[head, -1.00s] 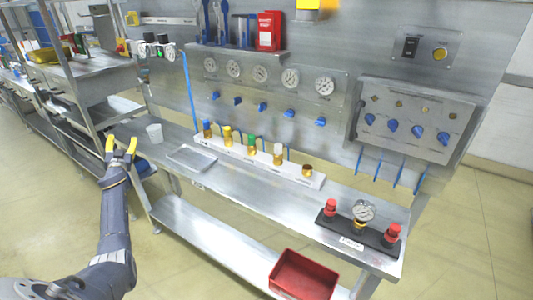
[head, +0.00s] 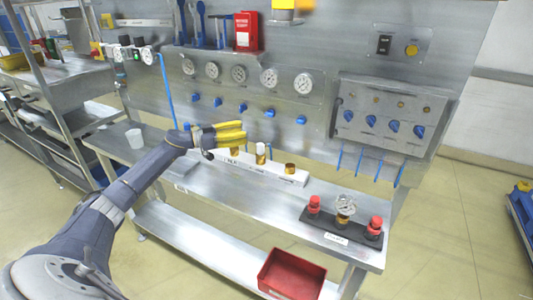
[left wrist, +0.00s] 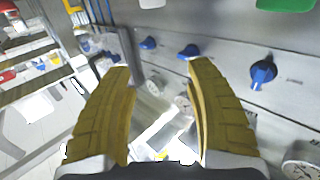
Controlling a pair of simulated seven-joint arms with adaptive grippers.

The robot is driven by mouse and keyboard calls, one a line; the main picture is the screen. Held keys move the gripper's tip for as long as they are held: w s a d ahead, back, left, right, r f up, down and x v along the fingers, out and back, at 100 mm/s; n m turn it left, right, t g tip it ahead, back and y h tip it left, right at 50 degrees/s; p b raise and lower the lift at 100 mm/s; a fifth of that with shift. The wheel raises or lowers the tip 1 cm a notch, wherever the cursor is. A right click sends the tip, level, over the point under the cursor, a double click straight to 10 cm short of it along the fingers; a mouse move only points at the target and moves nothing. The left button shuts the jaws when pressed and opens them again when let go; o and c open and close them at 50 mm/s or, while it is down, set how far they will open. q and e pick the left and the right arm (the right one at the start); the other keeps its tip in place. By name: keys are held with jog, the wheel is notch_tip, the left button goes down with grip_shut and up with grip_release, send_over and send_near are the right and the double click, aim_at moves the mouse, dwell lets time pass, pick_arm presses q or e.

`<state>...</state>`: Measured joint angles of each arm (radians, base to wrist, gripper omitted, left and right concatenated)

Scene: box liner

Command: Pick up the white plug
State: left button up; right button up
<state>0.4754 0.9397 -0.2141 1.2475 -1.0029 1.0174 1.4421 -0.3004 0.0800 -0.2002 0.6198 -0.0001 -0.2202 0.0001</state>
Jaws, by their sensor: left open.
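The white plug (head: 261,147) stands upright in a brass socket on the long white block on the bench, in the head view. My left gripper (head: 243,132) has yellow fingers pointing right, in front of the block's left and middle part. Its tips appear just up and left of the white plug in the picture; the gap in depth is hard to tell. In the left wrist view the fingers (left wrist: 160,75) are spread with nothing gripped between them. The fingers and forearm hide the plugs to the left of the white one. My right gripper is out of view.
An empty brass socket (head: 290,168) is at the block's right end. A black stand (head: 340,229) with red caps and a gauge is at the bench's right. Gauges and blue valves (head: 301,120) line the panel behind.

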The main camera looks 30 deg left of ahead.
pick_arm(q)
send_near(260, 144)
jog(key=w+d+f, duration=0.1)
jog(key=w+d, duration=0.1)
jog(key=shift+x, duration=3.65)
jog(key=shift+s, duration=0.1)
grip_shut()
